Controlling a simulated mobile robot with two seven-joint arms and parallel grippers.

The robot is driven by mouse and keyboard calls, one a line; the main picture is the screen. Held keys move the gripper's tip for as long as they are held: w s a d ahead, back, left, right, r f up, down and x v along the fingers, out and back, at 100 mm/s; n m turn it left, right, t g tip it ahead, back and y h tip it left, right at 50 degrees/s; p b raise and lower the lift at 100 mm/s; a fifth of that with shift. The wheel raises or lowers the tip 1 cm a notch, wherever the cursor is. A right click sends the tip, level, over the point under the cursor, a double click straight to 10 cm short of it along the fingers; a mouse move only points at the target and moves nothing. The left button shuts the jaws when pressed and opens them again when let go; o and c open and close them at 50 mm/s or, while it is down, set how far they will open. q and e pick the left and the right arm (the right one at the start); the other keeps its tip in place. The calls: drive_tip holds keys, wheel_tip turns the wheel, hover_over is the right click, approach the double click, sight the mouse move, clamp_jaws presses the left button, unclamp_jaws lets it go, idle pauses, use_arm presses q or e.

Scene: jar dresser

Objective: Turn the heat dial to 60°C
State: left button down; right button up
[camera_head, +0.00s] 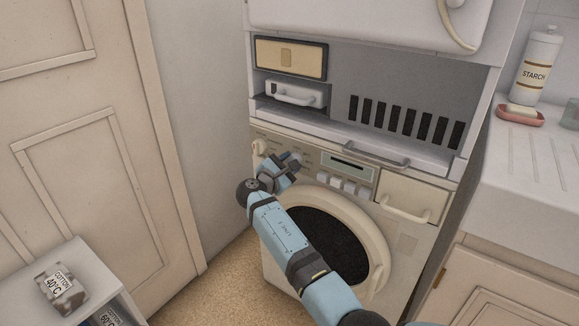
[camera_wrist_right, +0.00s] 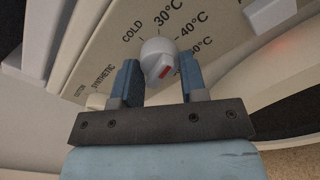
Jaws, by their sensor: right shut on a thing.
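The heat dial (camera_wrist_right: 158,55) is a round white knob with a red mark on the washing machine's control panel (camera_wrist_right: 100,50). COLD, 30°C, 40°C and a partly hidden label ending in 0°C are printed around it. The red mark faces down and slightly right in the right wrist view, towards my gripper. My right gripper (camera_wrist_right: 160,82) has a blue finger on each side of the dial and is shut on it. In the head view the right gripper (camera_head: 291,161) is at the panel and mostly hides the dial. My left gripper is not in view.
Another white knob (camera_head: 259,147) sits left of my gripper. A display (camera_head: 347,163), several white buttons (camera_head: 348,186) and a detergent drawer (camera_head: 411,199) lie to the right. The round door (camera_head: 386,253) is below.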

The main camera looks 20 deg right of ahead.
drive_tip(key=m+b, duration=0.2)
drive_tip(key=m, duration=0.2)
drive_tip(key=shift+w+m, duration=0.1)
drive_tip(key=shift+m, duration=0.3)
drive_tip(key=shift+m+b, duration=0.45)
drive_tip(key=shift+m, duration=0.45)
drive_tip(key=m+b, duration=0.2)
drive_tip(key=m, duration=0.2)
drive_tip(key=shift+r+b, duration=0.15)
drive_tip(key=shift+b, duration=0.15)
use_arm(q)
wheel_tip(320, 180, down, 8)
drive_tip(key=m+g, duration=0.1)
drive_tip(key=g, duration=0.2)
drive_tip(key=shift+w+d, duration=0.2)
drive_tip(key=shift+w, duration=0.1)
use_arm(e)
drive_tip(key=shift+r+m, duration=0.1)
drive_tip(key=shift+m, duration=0.6)
use_arm(q)
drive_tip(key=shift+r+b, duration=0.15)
drive_tip(key=shift+b, duration=0.15)
use_arm(e)
drive_tip(key=o, duration=0.9)
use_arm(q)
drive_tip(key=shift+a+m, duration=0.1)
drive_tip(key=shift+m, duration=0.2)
